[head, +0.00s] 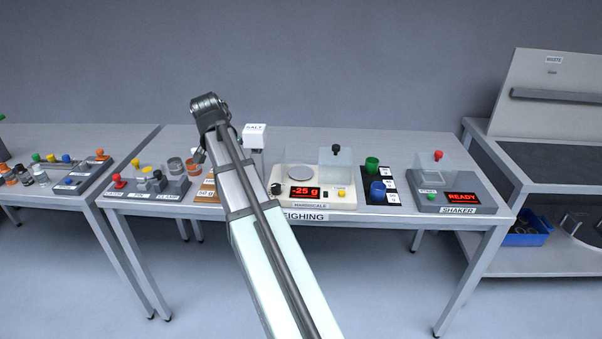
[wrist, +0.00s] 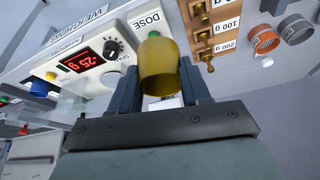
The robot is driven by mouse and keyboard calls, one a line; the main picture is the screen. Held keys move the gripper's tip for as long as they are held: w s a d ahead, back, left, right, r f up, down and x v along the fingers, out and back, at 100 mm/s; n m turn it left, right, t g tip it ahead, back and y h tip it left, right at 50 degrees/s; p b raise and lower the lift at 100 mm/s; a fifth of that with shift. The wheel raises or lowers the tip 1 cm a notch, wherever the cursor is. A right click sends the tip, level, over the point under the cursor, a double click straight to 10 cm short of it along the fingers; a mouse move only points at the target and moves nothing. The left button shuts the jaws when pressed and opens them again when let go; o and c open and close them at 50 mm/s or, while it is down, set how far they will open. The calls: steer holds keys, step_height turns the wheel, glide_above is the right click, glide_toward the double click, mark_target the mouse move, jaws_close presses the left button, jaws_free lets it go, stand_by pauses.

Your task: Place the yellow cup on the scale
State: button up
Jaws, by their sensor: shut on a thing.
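The yellow cup (wrist: 159,68) shows large in the wrist view, between the two dark fingers of my gripper (wrist: 157,82), which is shut on it. In the head view the cup is hidden by my arm. The scale (head: 325,202) stands on the middle table and its red display reads -25 g. Its round pan (head: 300,172) is empty in the head view. A clear cover with a black knob (head: 335,149) is at its right side. In the wrist view the scale's front (wrist: 60,68) lies left of the cup, apart from it.
The salt hopper (head: 255,133) stands just left of the scale, partly behind my arm. A green cup (head: 372,164) and a blue cup (head: 377,188) stand on a black board to the right. The shaker (head: 457,190) is further right. Brass weights (wrist: 201,47) sit beside the held cup.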

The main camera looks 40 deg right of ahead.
steer(key=s+d+r+m, duration=0.1)
steer(key=d+r, duration=0.2)
steer(key=d, duration=0.3)
steer(key=s+d+r+m, duration=0.1)
steer(key=d+r+m, duration=0.15)
steer(key=d, duration=0.35)
steer(key=n+t+y, duration=0.2)
steer(key=n, duration=0.7)
glide_above(300, 170)
steer(key=s, duration=0.2)
step_height(300, 170, down, 6)
steer(key=r, duration=0.1)
steer(key=shift+a+f, duration=0.2)
steer(key=shift+f, duration=2.3)
steer(key=shift+a+f, duration=0.15)
steer(key=shift+f, duration=2.35)
steer(key=o, duration=1.2)
steer(key=shift+o, duration=0.2)
steer(key=v, duration=1.2)
steer(key=shift+w, duration=0.3)
